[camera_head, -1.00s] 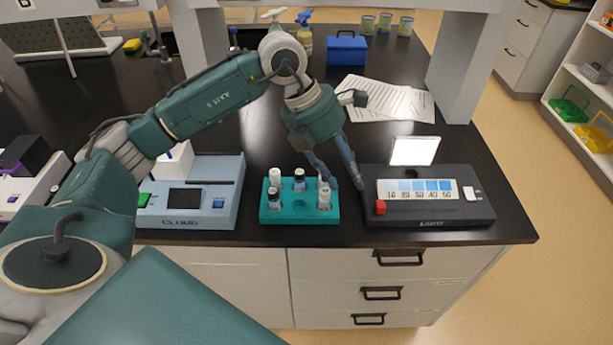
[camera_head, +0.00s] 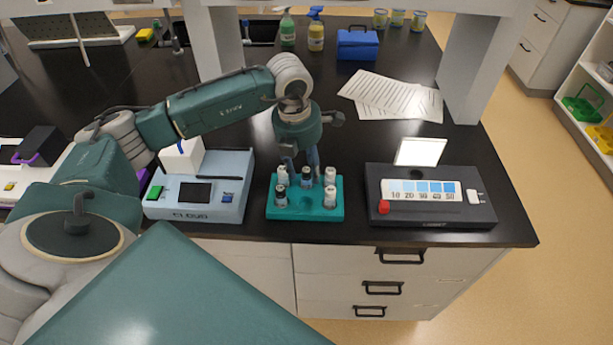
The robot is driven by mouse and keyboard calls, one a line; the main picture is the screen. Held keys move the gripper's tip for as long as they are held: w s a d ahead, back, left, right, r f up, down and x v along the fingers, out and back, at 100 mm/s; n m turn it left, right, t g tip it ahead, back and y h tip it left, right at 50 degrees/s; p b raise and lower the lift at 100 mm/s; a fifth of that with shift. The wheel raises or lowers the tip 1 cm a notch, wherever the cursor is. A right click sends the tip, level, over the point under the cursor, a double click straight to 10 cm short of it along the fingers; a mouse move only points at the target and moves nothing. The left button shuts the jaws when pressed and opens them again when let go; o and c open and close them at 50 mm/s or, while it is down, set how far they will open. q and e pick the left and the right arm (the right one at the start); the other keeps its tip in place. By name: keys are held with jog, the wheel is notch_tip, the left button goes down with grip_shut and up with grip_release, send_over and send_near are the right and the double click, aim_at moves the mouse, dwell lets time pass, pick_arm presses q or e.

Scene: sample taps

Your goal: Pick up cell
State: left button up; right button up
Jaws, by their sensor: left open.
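Several small vials, which look like the cells, stand upright in a teal rack (camera_head: 305,213) near the front edge of the bench. One dark-capped vial (camera_head: 306,181) is at the middle of the back. Pale-capped vials stand at the back left (camera_head: 282,174) and back right (camera_head: 330,174), with others at front left (camera_head: 281,197) and front right (camera_head: 330,198). My left gripper (camera_head: 303,172) points down over the back of the rack, open, its fingers near the middle vial. I cannot tell whether they touch it. My right gripper is not in view.
A light blue device with a small screen (camera_head: 194,193) stands left of the rack. A dark device with a blue scale strip (camera_head: 430,212) and a bright panel (camera_head: 420,152) stands right of it. Papers (camera_head: 392,97), a blue box (camera_head: 358,45) and bottles (camera_head: 316,37) are farther back.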

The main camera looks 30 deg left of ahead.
pick_arm(q)
jog(key=shift+w+f, duration=0.2)
jog(key=shift+f, duration=0.65)
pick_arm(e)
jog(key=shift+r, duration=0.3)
pick_arm(q)
jog(key=c, duration=1)
jog(key=shift+o, duration=0.2)
jog(key=shift+r, duration=0.1)
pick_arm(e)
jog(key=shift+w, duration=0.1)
